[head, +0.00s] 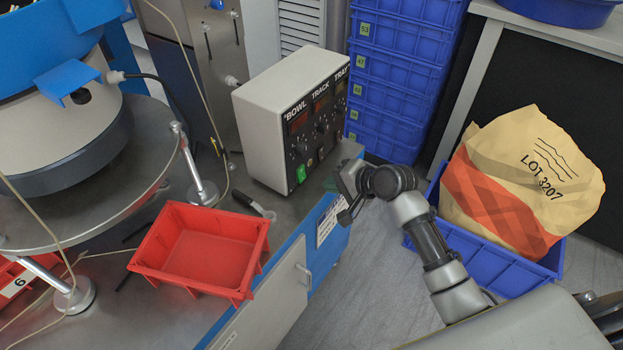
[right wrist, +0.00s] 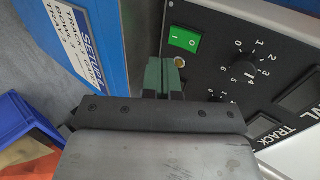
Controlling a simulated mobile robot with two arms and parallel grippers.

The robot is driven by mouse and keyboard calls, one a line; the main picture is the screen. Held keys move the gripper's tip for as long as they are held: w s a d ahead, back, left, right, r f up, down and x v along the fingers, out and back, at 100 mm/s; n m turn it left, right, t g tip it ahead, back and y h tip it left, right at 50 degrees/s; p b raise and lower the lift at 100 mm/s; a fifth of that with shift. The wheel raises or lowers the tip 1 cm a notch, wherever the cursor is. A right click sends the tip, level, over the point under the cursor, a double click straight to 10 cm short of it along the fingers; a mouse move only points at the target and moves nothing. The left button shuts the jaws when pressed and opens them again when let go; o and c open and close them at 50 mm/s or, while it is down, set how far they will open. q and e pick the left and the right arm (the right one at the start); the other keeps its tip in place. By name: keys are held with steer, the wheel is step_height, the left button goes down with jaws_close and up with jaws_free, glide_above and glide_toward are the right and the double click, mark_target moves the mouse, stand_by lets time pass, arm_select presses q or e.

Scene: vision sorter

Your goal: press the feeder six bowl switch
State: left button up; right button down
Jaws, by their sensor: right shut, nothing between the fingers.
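The pale control box (head: 270,115) stands on the steel bench, its black panel lettered BOWL, TRACK and TRAY. The green rocker switch (head: 301,174) is at the panel's lower left, under the BOWL column. In the right wrist view the green switch (right wrist: 184,39), marked I and O, lies just beyond the fingertips. My right gripper (head: 331,185) is shut and empty, in front of the panel's lower part and to the right of the switch. Its green fingers (right wrist: 165,76) show a small gap to the switch; contact is not visible. My left gripper is not in view.
A red tray (head: 205,280) and a dark-handled tool (head: 250,203) are on the bench. A bowl feeder (head: 60,120) stands at the left, with a bin labelled 6 (head: 18,285). Blue crates (head: 400,80) are stacked behind; a sack (head: 520,180) sits in a blue crate (head: 490,262) at the right.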

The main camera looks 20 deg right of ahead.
mark_target(302, 174)
steer(key=w+a, duration=0.1)
steer(key=w+a+f, duration=0.1)
steer(key=w, duration=0.1)
steer(key=w+a+f, duration=0.1)
steer(key=w, duration=0.1)
steer(key=shift+a, duration=0.4)
steer(key=shift+s, duration=0.1)
steer(key=shift+a+f+b, duration=0.1)
steer(key=shift+f+b, duration=0.1)
steer(key=shift+b, duration=0.3)
steer(key=shift+r, duration=0.2)
steer(key=shift+r+p, duration=0.9)
steer(key=shift+p, duration=0.35)
steer(key=shift+f, duration=0.1)
